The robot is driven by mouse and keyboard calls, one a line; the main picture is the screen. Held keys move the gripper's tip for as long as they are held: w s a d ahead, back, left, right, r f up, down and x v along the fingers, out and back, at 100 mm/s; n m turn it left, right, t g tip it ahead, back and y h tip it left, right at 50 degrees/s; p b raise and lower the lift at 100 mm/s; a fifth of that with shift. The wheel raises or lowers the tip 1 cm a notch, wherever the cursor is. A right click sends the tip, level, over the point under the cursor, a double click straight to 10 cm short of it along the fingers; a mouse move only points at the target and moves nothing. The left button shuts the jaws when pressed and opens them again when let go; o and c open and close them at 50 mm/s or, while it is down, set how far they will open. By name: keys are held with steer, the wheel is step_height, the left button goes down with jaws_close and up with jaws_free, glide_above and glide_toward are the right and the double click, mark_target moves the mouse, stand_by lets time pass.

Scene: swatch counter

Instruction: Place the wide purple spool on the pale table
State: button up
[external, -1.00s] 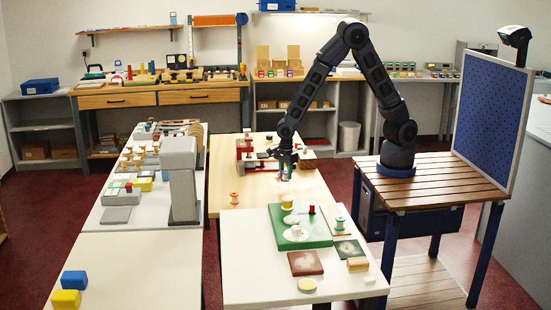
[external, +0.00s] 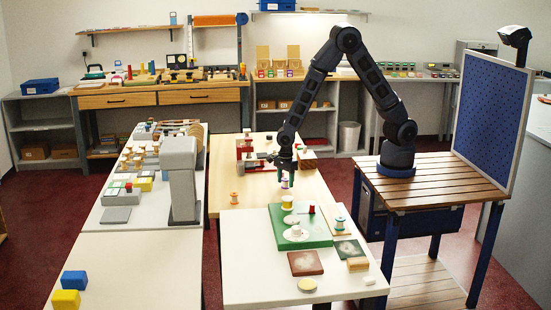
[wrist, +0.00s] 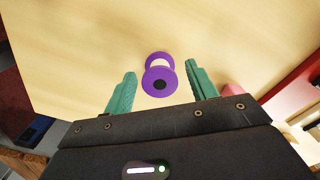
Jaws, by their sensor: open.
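The wide purple spool (wrist: 160,82) stands upright in the wrist view, its dark-holed top flange facing me and white thread below. It lies between the two green fingers of my gripper (wrist: 161,70), with a gap on each side. In the external view the spool (external: 285,183) shows just under my gripper (external: 284,171), on the light wooden table (external: 260,196). My gripper is open and points down. How far the fingertips are above the table is hard to tell.
An orange spool (external: 234,198) stands to the left. A red-and-grey device (external: 243,150) is behind. Bare wood surrounds the purple spool.

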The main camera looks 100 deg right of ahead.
step_height(320, 180, up, 12)
steer(key=r, duration=0.1)
step_height(320, 180, up, 9)
steer(key=n, duration=0.6)
glide_above(286, 179)
steer(key=s+d, duration=0.1)
steer(key=s, duration=0.4)
steer(key=s+r+n+t, duration=0.1)
steer(key=s+r+n, duration=0.4)
steer(key=s+n, duration=0.2)
steer(key=s+d+r+n+t, duration=0.1)
steer(key=s+r+n+t, duration=0.1)
steer(key=s+r+n, duration=0.3)
steer(key=s+d+r+n+t, duration=0.1)
steer(key=s+r+n, duration=0.5)
steer(key=s+n, duration=0.4)
steer(key=shift+s+d+n+t, duration=0.2)
steer(key=shift+s+n+t, duration=0.15)
steer(key=shift+s, duration=1.9)
